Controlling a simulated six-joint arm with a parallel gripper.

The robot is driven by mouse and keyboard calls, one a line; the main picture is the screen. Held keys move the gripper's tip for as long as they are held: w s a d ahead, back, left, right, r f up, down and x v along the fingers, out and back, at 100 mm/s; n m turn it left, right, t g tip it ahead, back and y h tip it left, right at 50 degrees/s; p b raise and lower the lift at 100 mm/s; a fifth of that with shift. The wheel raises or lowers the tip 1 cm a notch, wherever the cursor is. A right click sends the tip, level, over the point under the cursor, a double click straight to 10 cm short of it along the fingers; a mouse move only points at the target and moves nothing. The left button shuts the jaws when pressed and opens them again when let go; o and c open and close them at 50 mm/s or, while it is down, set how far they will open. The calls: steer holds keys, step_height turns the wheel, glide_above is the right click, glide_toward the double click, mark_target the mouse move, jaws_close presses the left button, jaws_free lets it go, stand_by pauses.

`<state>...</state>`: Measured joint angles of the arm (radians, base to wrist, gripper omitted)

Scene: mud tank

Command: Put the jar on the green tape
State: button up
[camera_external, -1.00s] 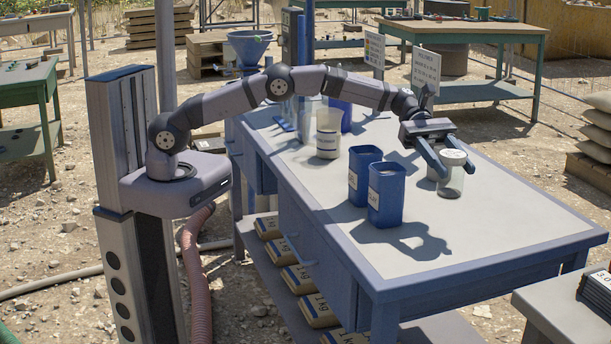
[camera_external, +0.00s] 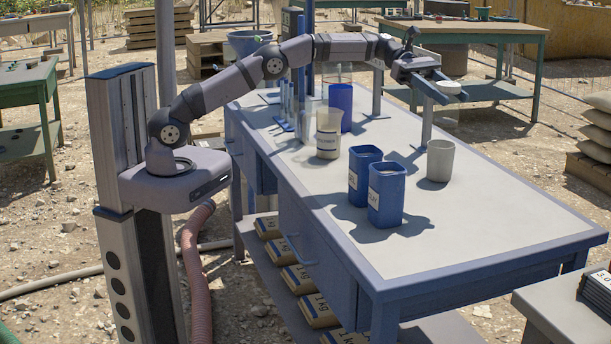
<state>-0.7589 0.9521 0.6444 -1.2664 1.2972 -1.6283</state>
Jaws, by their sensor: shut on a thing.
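My gripper (camera_external: 440,90) is shut on the jar, high above the far right part of the workbench. The jar has a white lid (camera_external: 448,87). Its clear body hangs below the fingers and is hard to make out against the background. The jar looks about upright. I cannot make out any green tape in this view.
A grey cup (camera_external: 440,161) stands on the workbench (camera_external: 470,225) below my gripper. Two blue canisters (camera_external: 386,195) stand to its left. The front right of the bench is clear.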

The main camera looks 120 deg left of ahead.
steer(key=s+a+r+n+t+y+p, duration=0.1)
steer(key=s+a+r+n+y, duration=0.2)
steer(key=s+a, duration=0.4)
steer(key=s+a+r+n+t+y+p, duration=0.15)
steer(key=s+a+r, duration=0.35)
steer(key=s, duration=0.5)
steer(key=s+d+f+y, duration=0.1)
steer(key=s+d+f, duration=0.2)
steer(key=f, duration=0.4)
steer(key=s+d+f+y, duration=0.1)
steer(key=s+d+f, duration=0.3)
steer(key=f, duration=0.4)
steer(key=shift+s+n, duration=0.45)
steer(key=shift+s, duration=0.05)
steer(key=shift+g, duration=0.25)
steer(key=shift+d+f, duration=0.15)
steer(key=shift+f, duration=4.9)
